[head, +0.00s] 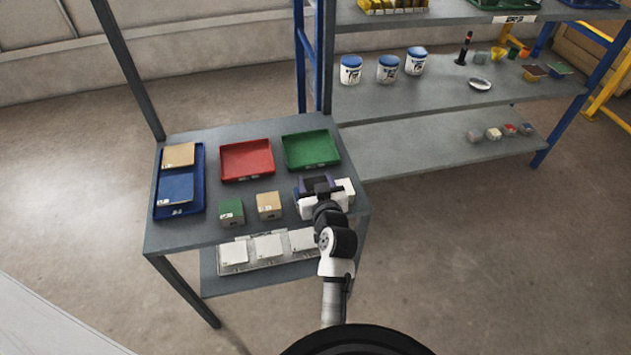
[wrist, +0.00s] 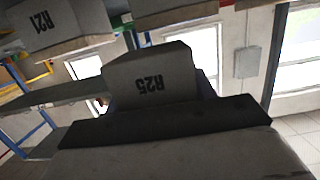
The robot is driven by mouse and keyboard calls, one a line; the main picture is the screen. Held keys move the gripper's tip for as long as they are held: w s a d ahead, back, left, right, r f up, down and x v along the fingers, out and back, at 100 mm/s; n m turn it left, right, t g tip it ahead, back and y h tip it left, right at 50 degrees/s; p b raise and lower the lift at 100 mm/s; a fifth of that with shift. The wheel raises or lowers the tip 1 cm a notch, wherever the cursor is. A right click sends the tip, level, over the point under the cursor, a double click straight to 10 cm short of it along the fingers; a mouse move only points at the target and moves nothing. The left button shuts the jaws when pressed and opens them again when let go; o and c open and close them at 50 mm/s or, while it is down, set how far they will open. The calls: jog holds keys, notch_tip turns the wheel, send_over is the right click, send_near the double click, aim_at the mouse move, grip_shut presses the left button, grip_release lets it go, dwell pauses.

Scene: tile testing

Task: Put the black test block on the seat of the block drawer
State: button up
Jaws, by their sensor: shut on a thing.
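My gripper (head: 325,192) is over the right front of the grey table and shut on a dark block (head: 316,183), which I take for the black test block. My gripper's white parts hide much of it. In the wrist view, a block face marked R25 (wrist: 150,80) shows upside down, with a dark slab (wrist: 165,120) across it. I cannot tell from that view which surfaces belong to the held block. A low drawer-like tray with white squares (head: 268,246) lies below the table's front edge. I cannot make out a seat in it.
A green block (head: 231,211) and a tan block (head: 269,205) stand left of my gripper. Behind are a red tray (head: 247,160) and a green tray (head: 312,149). A blue tray (head: 180,211) is at the left. A shelf (head: 430,98) with jars stands behind.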

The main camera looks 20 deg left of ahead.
jog(key=shift+f+b, duration=0.5)
jog(key=shift+f, duration=0.05)
jog(key=o, duration=1.2)
jog(key=shift+o, duration=0.2)
jog(key=shift+r, duration=0.15)
